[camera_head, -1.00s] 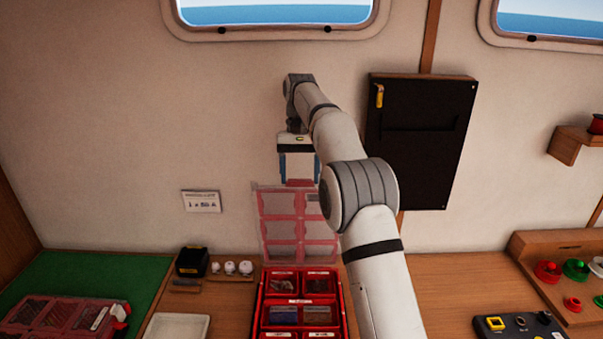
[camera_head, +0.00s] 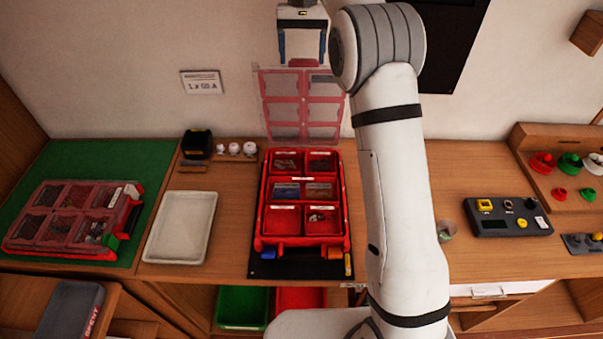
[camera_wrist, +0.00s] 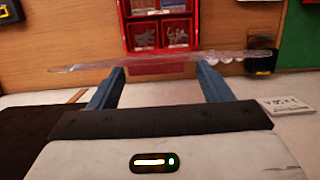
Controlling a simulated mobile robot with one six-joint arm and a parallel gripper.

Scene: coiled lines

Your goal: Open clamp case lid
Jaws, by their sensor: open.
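The red clamp case (camera_head: 258,215) stands on the bench with its compartments uncovered and small parts inside. Its clear, red-edged lid (camera_head: 301,119) stands upright at the case's back edge, near the wall. A second red case with a clear lid (camera_head: 70,213) lies shut on the green mat at left; I cannot tell from labels which is the clamp case. My gripper (camera_head: 302,60) is open at the upright lid's top edge. In the wrist view, the lid (camera_wrist: 165,60) appears edge-on across the blue fingers (camera_wrist: 160,84), with its red tab between them. Contact is unclear.
A white tray (camera_head: 181,228) lies left of the open case. A black box (camera_head: 197,144) and several white knobs (camera_head: 235,149) stand behind it. A control box (camera_head: 507,216) sits at right. The wall is close behind the lid.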

